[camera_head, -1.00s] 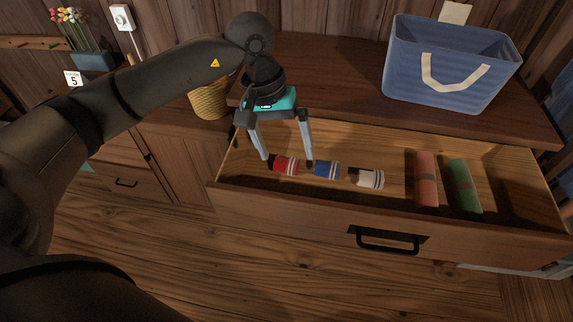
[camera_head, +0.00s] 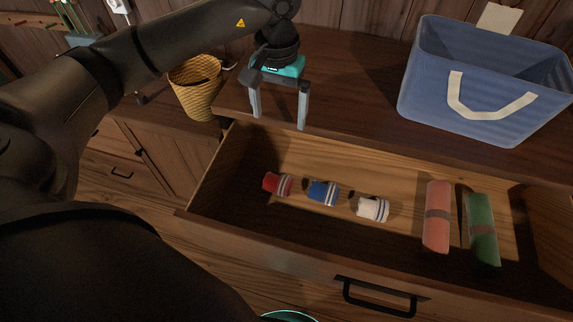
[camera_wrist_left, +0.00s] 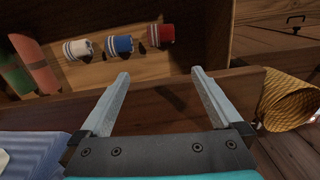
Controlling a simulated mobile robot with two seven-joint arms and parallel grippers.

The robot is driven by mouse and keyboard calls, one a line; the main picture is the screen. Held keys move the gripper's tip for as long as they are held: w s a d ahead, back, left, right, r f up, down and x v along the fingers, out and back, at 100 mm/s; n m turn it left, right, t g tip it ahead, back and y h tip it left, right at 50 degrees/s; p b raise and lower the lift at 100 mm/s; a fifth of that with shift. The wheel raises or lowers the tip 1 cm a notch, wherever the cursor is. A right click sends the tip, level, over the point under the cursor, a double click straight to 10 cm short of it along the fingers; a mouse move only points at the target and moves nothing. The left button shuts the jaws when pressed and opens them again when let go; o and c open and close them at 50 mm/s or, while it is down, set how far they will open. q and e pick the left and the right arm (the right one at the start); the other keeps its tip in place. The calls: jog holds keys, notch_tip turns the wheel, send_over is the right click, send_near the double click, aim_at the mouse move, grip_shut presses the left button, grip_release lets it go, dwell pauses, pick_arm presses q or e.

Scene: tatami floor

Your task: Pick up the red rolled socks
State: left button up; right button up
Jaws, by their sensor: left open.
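The red rolled socks (camera_head: 277,184) lie in the open drawer, at the left end of a row of rolled socks. They have pale stripes at one end. In the left wrist view the red socks (camera_wrist_left: 160,35) show near the top, beyond the fingertips. My left gripper (camera_head: 279,122) is open and empty, above the dresser top at the drawer's back edge, apart from the socks. Its two fingers (camera_wrist_left: 160,75) also show in the left wrist view with nothing between them. My right gripper is not in view.
Blue rolled socks (camera_head: 323,192) and white rolled socks (camera_head: 372,208) lie right of the red ones. A blue basket (camera_head: 485,85) stands on the dresser top (camera_head: 345,110); a woven basket (camera_head: 195,88) is at left.

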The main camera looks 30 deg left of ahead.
pick_arm(q)
notch_tip(320, 180, down, 3)
jog(key=s+b, duration=0.2)
jog(key=b, duration=0.5)
send_over(278, 179)
notch_tip(278, 179, down, 4)
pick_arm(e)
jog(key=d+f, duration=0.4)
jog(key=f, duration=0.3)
pick_arm(q)
notch_tip(278, 179, down, 11)
jog(key=b, duration=0.3)
jog(key=shift+w+r, duration=0.1)
jog(key=shift+r, duration=0.1)
jog(key=shift+f+b, duration=0.7)
jog(key=shift+f, duration=2.15)
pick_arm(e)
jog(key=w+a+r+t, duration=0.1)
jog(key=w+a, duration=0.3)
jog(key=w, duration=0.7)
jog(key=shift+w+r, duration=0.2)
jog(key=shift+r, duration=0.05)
pick_arm(q)
jog(key=c, duration=1)
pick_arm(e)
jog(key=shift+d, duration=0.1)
